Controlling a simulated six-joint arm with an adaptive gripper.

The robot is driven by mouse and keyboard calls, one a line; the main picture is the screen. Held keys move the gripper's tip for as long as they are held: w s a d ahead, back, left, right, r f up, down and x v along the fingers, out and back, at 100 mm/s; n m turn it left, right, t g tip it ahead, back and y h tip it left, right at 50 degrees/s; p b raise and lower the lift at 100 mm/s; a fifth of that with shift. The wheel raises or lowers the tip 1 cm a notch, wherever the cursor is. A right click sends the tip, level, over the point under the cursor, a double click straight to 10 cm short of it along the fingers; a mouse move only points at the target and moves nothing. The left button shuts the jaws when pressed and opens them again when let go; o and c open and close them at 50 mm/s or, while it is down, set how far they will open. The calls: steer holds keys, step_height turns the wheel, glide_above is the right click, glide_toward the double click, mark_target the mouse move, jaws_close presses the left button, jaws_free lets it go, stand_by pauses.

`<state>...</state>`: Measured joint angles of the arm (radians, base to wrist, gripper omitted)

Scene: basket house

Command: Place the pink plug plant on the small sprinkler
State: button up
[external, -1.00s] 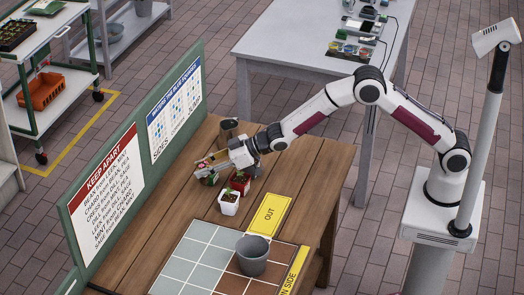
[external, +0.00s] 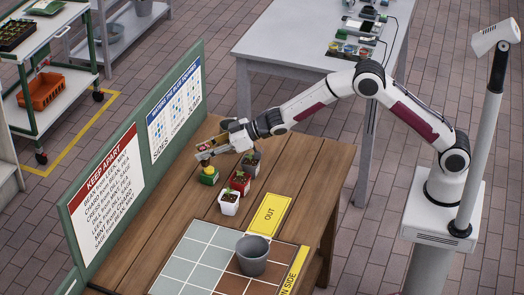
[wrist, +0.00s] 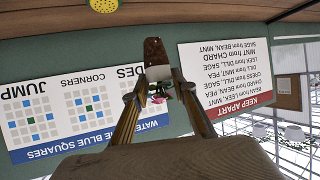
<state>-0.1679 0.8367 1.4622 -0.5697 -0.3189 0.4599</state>
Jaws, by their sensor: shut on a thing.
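My gripper (external: 212,148) is level above the back of the wooden bench, shut on the pink plug plant. In the wrist view the plant's pink part (wrist: 157,98) and a brown plug (wrist: 154,50) show at the fingers (wrist: 160,95); the plant is small and partly hidden. The small sprinkler (external: 208,176), green with a yellow top, stands on the bench just below the gripper, apart from it. A yellow dotted disc, which looks like its top, shows at the wrist view's upper edge (wrist: 103,5).
A dark pot (external: 251,163), a red pot (external: 239,182) and a white pot (external: 229,203) stand in a row beside the sprinkler. A grey pot (external: 252,255) stands on the tiled grid. A green sign board (external: 135,165) borders the bench's left side.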

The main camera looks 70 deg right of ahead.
steer(key=w+d+r+n+g+y, duration=0.1)
steer(key=d+r+n+y, duration=0.1)
steer(key=d+r, duration=0.2)
steer(key=shift+w+d+r, duration=0.2)
steer(key=shift+d, duration=0.45)
stand_by(0.6)
steer(key=shift+f, duration=0.1)
stand_by(0.4)
glide_above(209, 168)
step_height(209, 168, down, 6)
stand_by(0.4)
steer(key=shift+a+f, duration=0.1)
steer(key=shift+f, duration=1.8)
steer(key=shift+f, duration=0.15)
